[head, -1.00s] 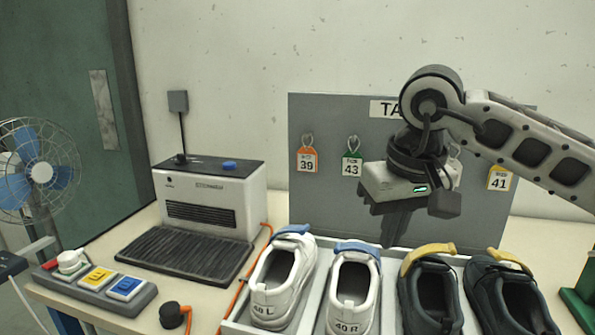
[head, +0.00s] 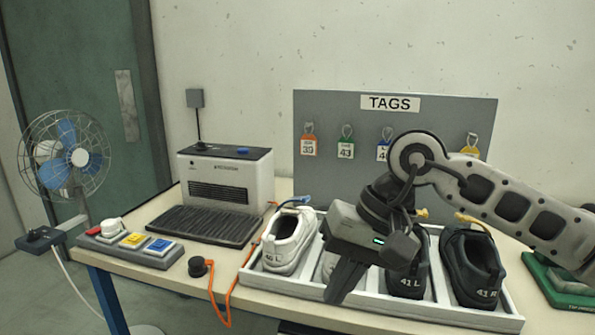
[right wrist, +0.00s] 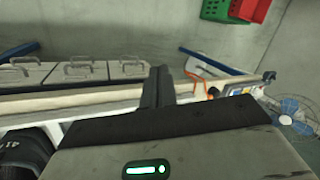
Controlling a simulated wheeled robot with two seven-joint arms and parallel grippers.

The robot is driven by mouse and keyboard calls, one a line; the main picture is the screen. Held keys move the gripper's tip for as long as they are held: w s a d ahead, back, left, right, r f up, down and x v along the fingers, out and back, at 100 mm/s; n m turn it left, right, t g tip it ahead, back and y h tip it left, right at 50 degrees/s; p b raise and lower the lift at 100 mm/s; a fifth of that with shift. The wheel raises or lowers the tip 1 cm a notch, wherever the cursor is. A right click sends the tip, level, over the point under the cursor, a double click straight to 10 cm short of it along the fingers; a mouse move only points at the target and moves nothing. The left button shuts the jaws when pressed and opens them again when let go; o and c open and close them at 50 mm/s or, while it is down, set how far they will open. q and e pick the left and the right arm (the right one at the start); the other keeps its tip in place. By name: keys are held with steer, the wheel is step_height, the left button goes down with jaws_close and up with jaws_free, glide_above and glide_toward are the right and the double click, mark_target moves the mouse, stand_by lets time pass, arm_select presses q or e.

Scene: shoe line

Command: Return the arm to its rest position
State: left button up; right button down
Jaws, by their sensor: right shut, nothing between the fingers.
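My right gripper (head: 345,283) is in the head view, above the front of the white shoe tray (head: 455,318). Its fingers point down and are shut, with nothing between them. In the right wrist view its shut fingers (right wrist: 158,85) stand against the tray's edge. The gripper hides most of the second white shoe. A white shoe (head: 288,243) stands at the tray's left. A dark shoe marked 41 L (head: 408,285) is just behind and right of the gripper, partly hidden. A dark shoe marked 41 R (head: 472,268) stands at the right. My left gripper is not in view.
A grey tag board (head: 345,105) with hanging tags stands behind the tray. A white machine (head: 225,180) with a dark ribbed plate and a button box (head: 130,243) are at left. A fan (head: 70,155) stands beyond. A green pad (head: 560,282) lies at right.

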steer(key=s+a+r+m+g+y, duration=0.3)
steer(key=s+a+m+y, duration=0.5)
steer(key=a+m+y, duration=0.65)
steer(key=w+d+f+m+t, duration=0.25)
steer(key=d+m+t, duration=0.25)
steer(key=m+t, duration=0.7)
steer(key=w+d+f+m+t, duration=0.2)
steer(key=w+d+m+t, duration=0.3)
steer(key=m, duration=1.2)
steer(key=d+f+m+t+h, duration=0.4)
steer(key=d+f+m+h, duration=0.2)
steer(key=f+m+h, duration=0.65)
steer(key=s+d+f+m+g+h, duration=0.1)
steer(key=s+d+f+m+g, duration=0.2)
steer(key=s+f+m, duration=0.3)
steer(key=s+d+f+m+g+h, duration=0.2)
steer(key=s+d+f+m+g, duration=0.2)
steer(key=s+f+m, duration=0.3)
step_height(320, 180, down, 4)
steer(key=shift+r+m+h, duration=0.2)
steer(key=shift+m+h, duration=0.1)
steer(key=shift+m, duration=0.6)
